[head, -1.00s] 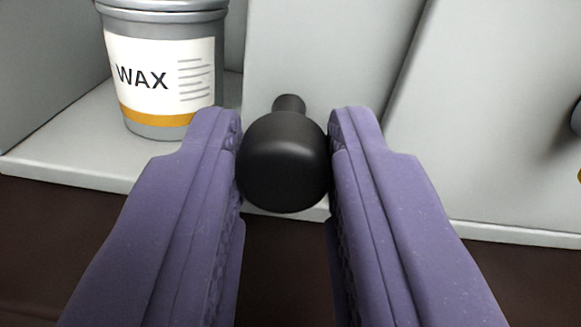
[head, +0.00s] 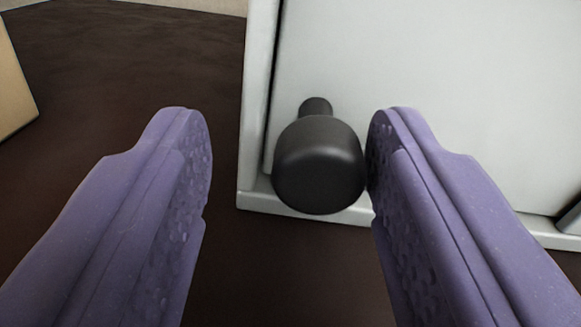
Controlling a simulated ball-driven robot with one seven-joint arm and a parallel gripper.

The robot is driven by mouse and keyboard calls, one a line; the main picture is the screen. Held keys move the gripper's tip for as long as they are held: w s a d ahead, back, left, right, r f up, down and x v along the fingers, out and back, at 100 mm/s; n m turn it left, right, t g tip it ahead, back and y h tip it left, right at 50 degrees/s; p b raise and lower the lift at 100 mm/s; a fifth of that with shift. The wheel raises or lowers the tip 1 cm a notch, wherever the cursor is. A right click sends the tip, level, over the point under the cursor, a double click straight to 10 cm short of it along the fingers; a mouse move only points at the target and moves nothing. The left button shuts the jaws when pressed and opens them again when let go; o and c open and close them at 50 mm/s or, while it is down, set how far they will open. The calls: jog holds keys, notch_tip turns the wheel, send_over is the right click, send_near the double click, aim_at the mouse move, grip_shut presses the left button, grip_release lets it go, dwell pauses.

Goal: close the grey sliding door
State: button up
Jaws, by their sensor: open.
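The grey sliding door (head: 440,90) fills the right part of the view. Its left edge is close beside the cabinet's left side post (head: 258,100), with a thin dark line between them. A round black knob (head: 318,165) stands out from the door near that edge. My gripper (head: 280,125) is open, one purple finger on each side of the knob. The right finger is against the knob or very near it. The left finger is well clear of it, with a wide gap. The inside of the cabinet is hidden behind the door.
A pale sill (head: 310,207) runs under the door. The dark brown floor (head: 120,65) is clear left of the cabinet. A tan block-like object (head: 12,90) shows at the far left edge. A dark edge shows at the lower right.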

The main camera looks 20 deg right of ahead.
jog(key=shift+s+d, duration=0.2)
jog(key=b+v, duration=0.2)
jog(key=v, duration=0.5)
jog(key=shift+s+a+b, duration=0.2)
jog(key=shift+b, duration=0.2)
